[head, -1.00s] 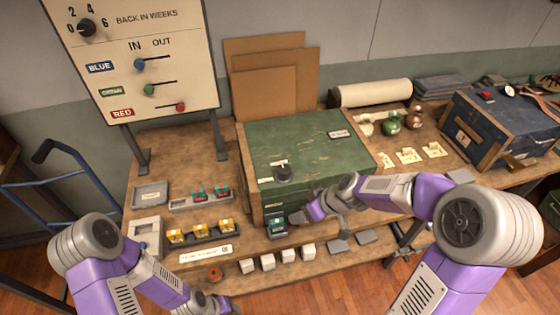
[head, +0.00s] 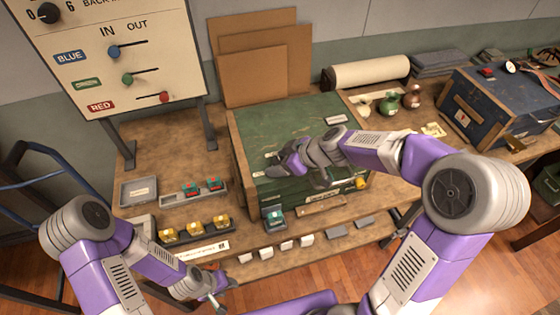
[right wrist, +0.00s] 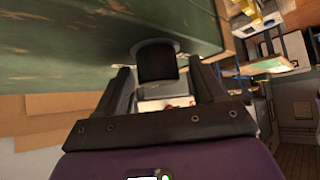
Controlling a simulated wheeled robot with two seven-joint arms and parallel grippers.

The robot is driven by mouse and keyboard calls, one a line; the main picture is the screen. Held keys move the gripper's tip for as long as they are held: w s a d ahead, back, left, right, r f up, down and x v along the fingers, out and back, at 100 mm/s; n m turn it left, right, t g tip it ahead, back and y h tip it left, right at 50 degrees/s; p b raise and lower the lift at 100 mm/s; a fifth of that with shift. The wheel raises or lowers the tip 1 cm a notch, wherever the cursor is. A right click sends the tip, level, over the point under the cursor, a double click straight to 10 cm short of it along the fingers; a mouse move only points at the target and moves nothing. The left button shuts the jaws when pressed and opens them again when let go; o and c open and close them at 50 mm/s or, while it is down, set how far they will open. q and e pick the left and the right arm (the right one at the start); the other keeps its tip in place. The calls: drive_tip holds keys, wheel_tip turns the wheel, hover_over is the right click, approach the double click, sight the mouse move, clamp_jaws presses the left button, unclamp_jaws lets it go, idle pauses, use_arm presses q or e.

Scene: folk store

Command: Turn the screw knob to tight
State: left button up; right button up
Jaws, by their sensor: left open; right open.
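The black screw knob (right wrist: 157,60) stands on the worn green chest (head: 285,121). In the right wrist view it lies between the two fingers of my right gripper (right wrist: 157,78), with gaps on both sides. In the head view the right gripper (head: 276,163) is over the front left part of the lid and mostly hides the knob. The right gripper is open and not closed on the knob. My left gripper (head: 218,293) is open and empty, low in front of the bench. The knob's pointer and markings cannot be read.
A sign board (head: 115,60) with a dial and sliders stands at the left. Trays with yellow blocks (head: 194,228) and red-green blocks (head: 203,188) lie left of the chest. White cubes (head: 286,245) line the front edge. A blue chest (head: 495,105) stands at the right.

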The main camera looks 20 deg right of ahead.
drive_tip(key=shift+w+a+f, duration=0.1)
drive_tip(key=c, duration=1)
